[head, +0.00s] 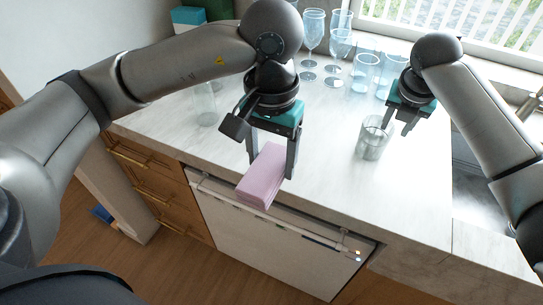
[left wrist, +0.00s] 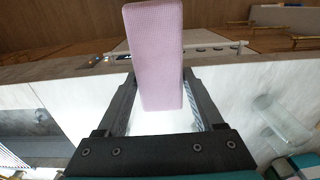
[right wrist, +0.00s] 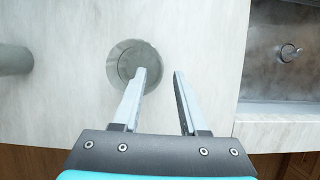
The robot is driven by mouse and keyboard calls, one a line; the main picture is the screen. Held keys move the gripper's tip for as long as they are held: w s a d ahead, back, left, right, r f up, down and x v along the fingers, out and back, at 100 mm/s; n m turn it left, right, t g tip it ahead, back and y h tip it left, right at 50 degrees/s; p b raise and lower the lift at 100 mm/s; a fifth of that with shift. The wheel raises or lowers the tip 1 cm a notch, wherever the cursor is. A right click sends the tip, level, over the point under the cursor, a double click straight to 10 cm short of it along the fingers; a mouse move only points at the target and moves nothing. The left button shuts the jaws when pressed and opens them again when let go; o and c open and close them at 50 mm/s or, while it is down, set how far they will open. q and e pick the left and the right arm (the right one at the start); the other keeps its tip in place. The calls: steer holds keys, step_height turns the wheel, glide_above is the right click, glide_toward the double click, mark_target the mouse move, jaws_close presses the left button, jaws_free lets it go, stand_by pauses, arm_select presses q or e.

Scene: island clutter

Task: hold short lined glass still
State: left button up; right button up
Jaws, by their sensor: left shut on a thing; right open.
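The short lined glass (head: 373,138) stands upright on the marble counter near its right part. In the right wrist view the glass (right wrist: 130,62) is seen from above, mostly left of the fingers, with the left finger overlapping its right side. My right gripper (head: 407,127) is open and empty just right of the glass; I cannot tell whether a finger touches it. My left gripper (head: 271,168) is shut on a pink sponge (head: 262,178), held over the counter's front edge. The sponge (left wrist: 156,55) also shows between the fingers in the left wrist view.
Several blue glasses (head: 362,72) and wine glasses (head: 313,30) stand at the back of the counter. A clear glass (head: 205,108) stands at the left. A sink (right wrist: 285,55) lies to the right. The counter's middle (head: 325,130) is clear.

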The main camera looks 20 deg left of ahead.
steer(key=shift+x, duration=1.1)
jaws_close()
steer(key=shift+d, duration=0.1)
stand_by(1.3)
